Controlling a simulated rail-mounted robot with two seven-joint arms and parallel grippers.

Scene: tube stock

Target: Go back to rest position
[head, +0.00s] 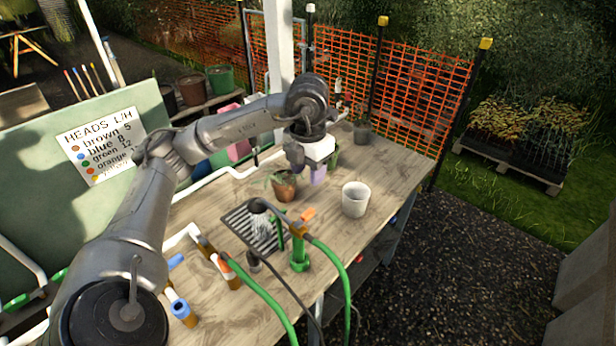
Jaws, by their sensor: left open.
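My left arm comes in from the lower left and reaches over the wooden table (405,165). My left gripper (296,166) hangs above the far middle of the table. It is open, with its fingers partly hidden behind its own body. A brown plant pot (285,188) stands just below and in front of it, and a purple thing (319,174) shows close beside it. I cannot tell whether the gripper touches either one. My right gripper is not in this view.
A white pot (355,199) stands right of the brown pot. A grey grate (245,226), green hoses (262,293) and tubes with coloured ends (180,308) crowd the near part. A sign (100,145) leans at left. An orange fence (420,90) runs behind.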

